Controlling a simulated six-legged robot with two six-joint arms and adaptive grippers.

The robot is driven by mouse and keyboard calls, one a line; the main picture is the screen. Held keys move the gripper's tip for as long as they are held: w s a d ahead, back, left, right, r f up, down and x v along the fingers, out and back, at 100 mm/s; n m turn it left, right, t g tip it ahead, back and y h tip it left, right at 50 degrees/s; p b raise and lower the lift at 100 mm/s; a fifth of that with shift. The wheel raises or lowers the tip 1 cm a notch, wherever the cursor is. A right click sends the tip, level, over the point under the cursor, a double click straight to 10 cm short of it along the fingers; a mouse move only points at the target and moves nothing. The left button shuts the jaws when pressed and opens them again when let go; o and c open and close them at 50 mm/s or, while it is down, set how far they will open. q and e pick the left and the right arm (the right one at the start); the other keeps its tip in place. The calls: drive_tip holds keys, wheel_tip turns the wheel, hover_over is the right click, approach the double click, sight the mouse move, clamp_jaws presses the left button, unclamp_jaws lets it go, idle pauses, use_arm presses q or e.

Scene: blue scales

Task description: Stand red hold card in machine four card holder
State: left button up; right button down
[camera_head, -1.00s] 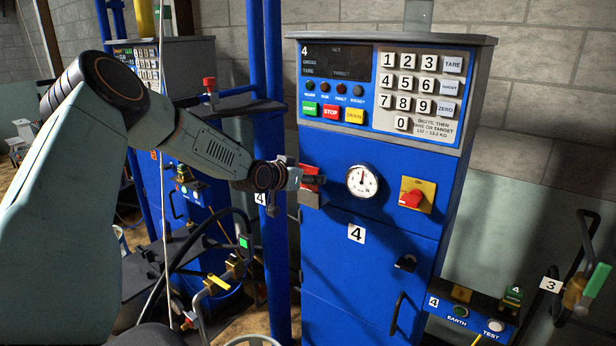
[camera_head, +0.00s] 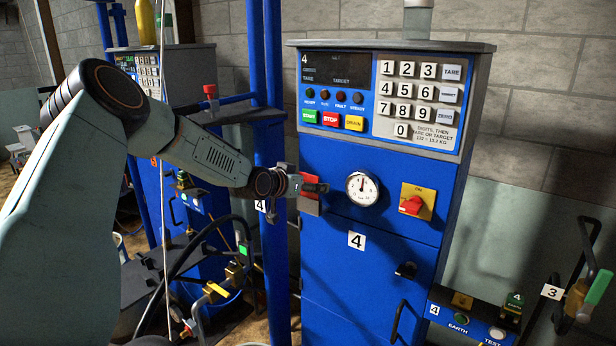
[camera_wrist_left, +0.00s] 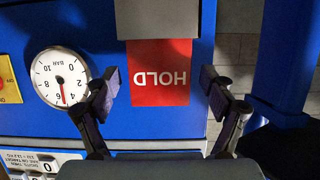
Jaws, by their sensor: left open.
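The red HOLD card (camera_wrist_left: 160,75) stands in the grey card holder (camera_wrist_left: 156,18) on the blue front of machine four. In the left wrist view, which is upside down, the card's lettering faces me and its edge meets the holder. My left gripper (camera_wrist_left: 160,82) is open, with a finger on each side of the card and a gap to both. In the head view my left gripper (camera_head: 316,188) is in front of the card (camera_head: 309,207) and hides part of it and the holder. My right gripper is not in view.
Machine four (camera_head: 385,150) has a dial gauge (camera_head: 362,187) just right of the gripper, and a red rotary switch (camera_head: 412,204) farther right. A blue upright post (camera_head: 272,110) stands close behind the left wrist. Hoses and valves hang below the arm.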

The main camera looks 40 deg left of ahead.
use_arm(q)
drive_tip(key=shift+r, duration=4.9)
wheel_tip(320, 180, down, 10)
drive_tip(key=shift+r, duration=0.15)
drive_tip(key=shift+r, duration=0.1)
